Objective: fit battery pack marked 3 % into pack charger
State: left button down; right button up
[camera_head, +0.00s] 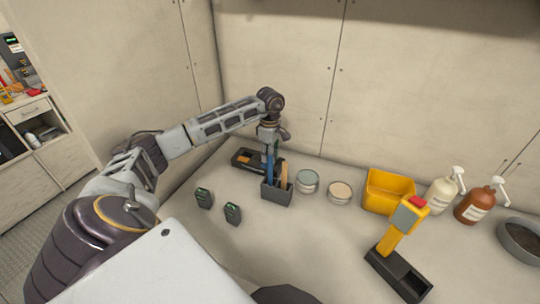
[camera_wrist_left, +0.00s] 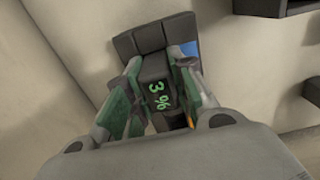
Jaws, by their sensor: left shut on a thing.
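My left gripper (camera_head: 268,140) is at the back left of the counter, above and behind the tool cup. In the left wrist view the gripper (camera_wrist_left: 160,100) is shut on a dark battery pack (camera_wrist_left: 158,92) with green "3 %" on its face. The pack cannot be made out in the head view. Two other dark packs with green marks, a left one (camera_head: 204,198) and a right one (camera_head: 232,213), stand on the counter. A dark base with an empty recess (camera_head: 411,284) lies at front right; I cannot tell whether it is the pack charger. My right gripper is not in view.
A dark tray (camera_head: 240,158) lies by the back wall. The grey cup (camera_head: 277,196) holds blue and orange tools near my gripper. Two round tins, a yellow bin (camera_head: 388,192), two pump bottles and a yellow device (camera_head: 400,228) stand rightward. The front middle is clear.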

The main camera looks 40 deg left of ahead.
pick_arm(q)
jog(key=shift+f, duration=0.15)
jog(key=c, duration=1.1)
grip_release()
jog(key=shift+c, duration=0.2)
jog(key=shift+r, duration=6)
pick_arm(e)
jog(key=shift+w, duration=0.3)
pick_arm(q)
jog(key=shift+r, duration=0.1)
notch_tip(320, 180, up, 9)
jog(key=p, duration=0.9)
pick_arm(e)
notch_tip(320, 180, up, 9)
pick_arm(q)
jog(key=shift+r+p, duration=0.45)
jog(key=shift+r, duration=0.05)
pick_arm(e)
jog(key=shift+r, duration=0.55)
